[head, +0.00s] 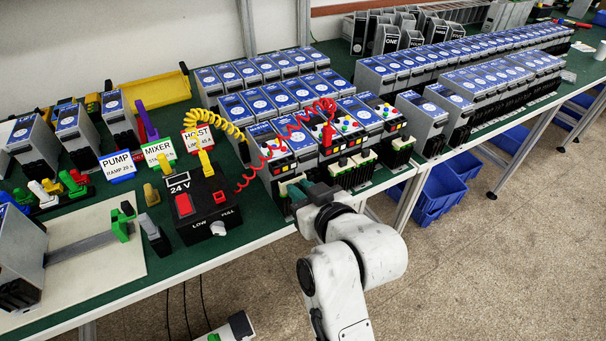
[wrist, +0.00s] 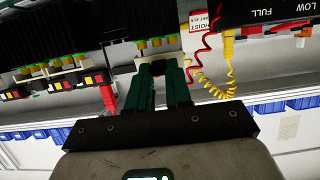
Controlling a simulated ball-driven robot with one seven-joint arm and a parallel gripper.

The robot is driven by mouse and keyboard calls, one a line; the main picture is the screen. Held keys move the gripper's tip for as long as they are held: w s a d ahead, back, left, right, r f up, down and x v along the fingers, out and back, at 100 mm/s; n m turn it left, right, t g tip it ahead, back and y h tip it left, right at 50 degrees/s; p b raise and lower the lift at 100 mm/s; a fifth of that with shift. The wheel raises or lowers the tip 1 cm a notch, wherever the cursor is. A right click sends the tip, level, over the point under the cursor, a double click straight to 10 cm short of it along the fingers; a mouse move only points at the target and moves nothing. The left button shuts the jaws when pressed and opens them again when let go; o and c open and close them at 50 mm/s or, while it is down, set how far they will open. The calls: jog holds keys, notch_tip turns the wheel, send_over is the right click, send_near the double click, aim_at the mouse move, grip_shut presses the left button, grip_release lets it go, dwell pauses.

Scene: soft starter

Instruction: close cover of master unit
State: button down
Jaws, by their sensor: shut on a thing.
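My gripper (head: 308,193) is at the front of a row of blue-topped units, low at the table's front edge. In the wrist view its two dark green fingers (wrist: 164,72) are close together, shut on the cream cover (wrist: 158,58) at the bottom front of one unit. In the head view this cream cover (head: 291,185) is partly hidden by the fingers. The cover's exact tilt is unclear.
A black 24 V box (head: 202,205) stands left of my gripper, with a yellow coiled cable (head: 219,128) and a red coiled cable (head: 265,160) near the units. Neighbouring units have similar cream covers (head: 352,170). Blue bins (head: 438,195) stand under the table.

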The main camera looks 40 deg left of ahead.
jog(key=h+p, duration=0.1)
jog(key=p, duration=0.1)
jog(key=r+g+h+p, duration=0.1)
jog(key=p, duration=0.2)
jog(key=a+h+p, duration=0.1)
jog(key=h+p, duration=0.1)
jog(key=p, duration=0.1)
jog(key=shift+w+a+r+g, duration=0.1)
jog(key=shift+w+r+g, duration=0.2)
jog(key=shift+r, duration=0.1)
jog(key=h+p, duration=0.1)
jog(key=g+h+p, duration=0.1)
jog(key=p, duration=0.1)
jog(key=shift+w+a+f+h, duration=0.1)
jog(key=shift+a+f+h, duration=0.1)
jog(key=shift+a+h, duration=0.15)
jog(key=c, duration=1)
grip_release()
jog(key=shift+c, duration=0.2)
jog(key=v, duration=1)
jog(key=shift+r+b, duration=0.3)
jog(key=shift+d, duration=0.15)
